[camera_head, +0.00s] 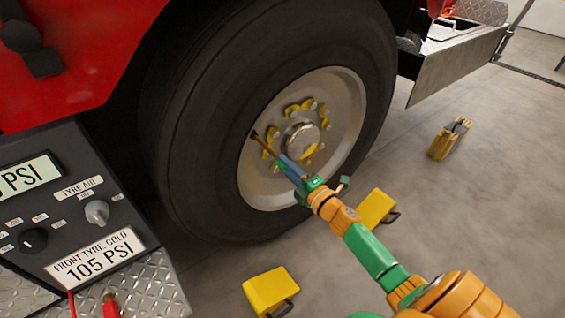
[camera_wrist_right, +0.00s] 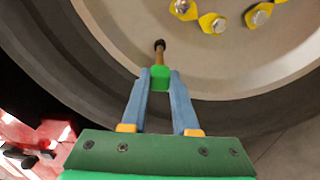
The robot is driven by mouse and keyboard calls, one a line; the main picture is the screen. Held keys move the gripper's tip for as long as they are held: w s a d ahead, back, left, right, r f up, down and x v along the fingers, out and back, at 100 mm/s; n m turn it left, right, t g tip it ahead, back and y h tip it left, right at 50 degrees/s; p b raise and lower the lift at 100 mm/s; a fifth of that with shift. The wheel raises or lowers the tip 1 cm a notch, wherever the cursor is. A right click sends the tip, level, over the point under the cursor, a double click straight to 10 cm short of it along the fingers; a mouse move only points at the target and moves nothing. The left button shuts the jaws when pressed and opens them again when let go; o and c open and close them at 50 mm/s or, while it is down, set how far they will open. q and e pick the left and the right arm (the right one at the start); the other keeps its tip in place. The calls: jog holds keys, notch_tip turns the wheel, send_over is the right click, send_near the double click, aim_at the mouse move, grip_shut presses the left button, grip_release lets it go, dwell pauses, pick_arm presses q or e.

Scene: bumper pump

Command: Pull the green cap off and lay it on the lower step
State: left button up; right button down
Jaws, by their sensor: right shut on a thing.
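The green cap (camera_wrist_right: 160,77) sits at the near end of a brass valve stem (camera_wrist_right: 160,55) that comes out of the wheel rim through a black base. My right gripper (camera_wrist_right: 160,78) is shut on the cap, one blue finger on each side. In the head view, my right gripper (camera_head: 284,162) reaches the stem (camera_head: 264,144) at the left part of the rim; the cap is mostly hidden there. A diamond-plate step (camera_head: 150,285) lies below the gauge panel at the lower left; I cannot tell whether it is the lower step. My left gripper is out of view.
The large tyre (camera_head: 200,130) and rim surround the stem. Yellow wheel chocks (camera_head: 268,289) (camera_head: 374,208) and a yellow item (camera_head: 448,140) stand on the floor. A gauge panel (camera_head: 60,200) and red hose fitting (camera_head: 110,306) are at the left. Metal bodywork (camera_head: 455,65) juts out upper right.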

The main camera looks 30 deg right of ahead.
jog(key=s+p, duration=0.2)
jog(key=s, duration=0.4)
jog(key=shift+d, duration=0.25)
dwell(0.8)
